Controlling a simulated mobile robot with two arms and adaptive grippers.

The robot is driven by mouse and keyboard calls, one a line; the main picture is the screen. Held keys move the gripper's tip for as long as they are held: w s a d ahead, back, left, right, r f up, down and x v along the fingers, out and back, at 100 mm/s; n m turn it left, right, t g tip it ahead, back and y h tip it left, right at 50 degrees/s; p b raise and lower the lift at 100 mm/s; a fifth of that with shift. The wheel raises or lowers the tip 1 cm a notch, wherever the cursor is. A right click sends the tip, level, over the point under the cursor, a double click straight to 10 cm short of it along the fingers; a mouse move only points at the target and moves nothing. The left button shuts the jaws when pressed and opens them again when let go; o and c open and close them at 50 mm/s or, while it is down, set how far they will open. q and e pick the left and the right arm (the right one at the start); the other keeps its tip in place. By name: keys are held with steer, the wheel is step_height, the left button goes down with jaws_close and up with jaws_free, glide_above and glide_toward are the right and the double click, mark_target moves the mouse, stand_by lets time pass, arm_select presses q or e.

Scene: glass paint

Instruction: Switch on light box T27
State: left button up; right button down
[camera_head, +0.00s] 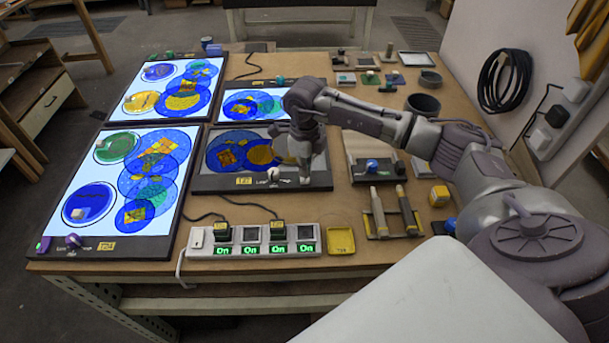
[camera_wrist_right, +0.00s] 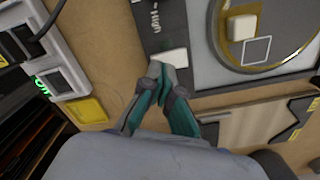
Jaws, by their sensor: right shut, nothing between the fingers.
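A dark-framed light box (camera_head: 205,184) sits mid-table, with a yellow tag that seems to read T27. Its panel is dim and grey, unlit beside the bright boxes. Its front edge carries Low and High lettering and a white knob (camera_head: 272,175). My right gripper (camera_head: 304,184) points down at the right part of this edge, shut and empty. In the right wrist view the shut teal fingertips (camera_wrist_right: 161,70) are at a small white piece (camera_wrist_right: 172,57) on the dark edge, beyond the word High. Whether they touch it I cannot tell. My left gripper is out of view.
A power strip (camera_head: 236,240) with plugs and green On displays lies in front, beside a yellow tray (camera_head: 341,241). Lit light boxes stand left (camera_head: 60,215) and behind (camera_head: 229,87). Tools on a stand (camera_head: 380,216) lie right of the strip.

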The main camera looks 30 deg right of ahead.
steer(key=shift+f+b, duration=0.85)
steer(key=shift+f, duration=0.2)
stand_by(0.4)
steer(key=shift+r+p, duration=2.2)
steer(key=shift+r, duration=1.4)
